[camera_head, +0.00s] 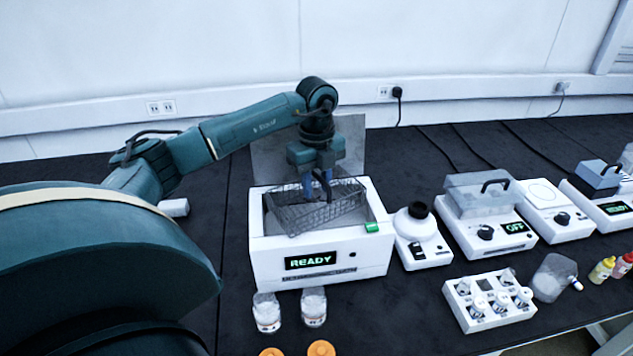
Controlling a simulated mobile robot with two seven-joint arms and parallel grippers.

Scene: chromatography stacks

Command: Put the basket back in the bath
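The wire mesh basket (305,214) is at the opening of the white bath (272,262), tilted, with part of it above the rim. The bath's display reads READY, and its grey lid (350,145) stands open at the back. My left gripper (318,195) points down over the basket, its blue fingers at the basket's upper part. The fingertips overlap the mesh, so I cannot tell whether they are closed on it. How deep the basket sits in the bath is hidden by the front wall. My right gripper is not in view.
Two clear jars (290,310) stand close in front of the bath, with orange caps (320,348) nearer. A white device with a black-topped flask (416,220) is just right of the bath. A tube rack (488,300) and other instruments fill the right side.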

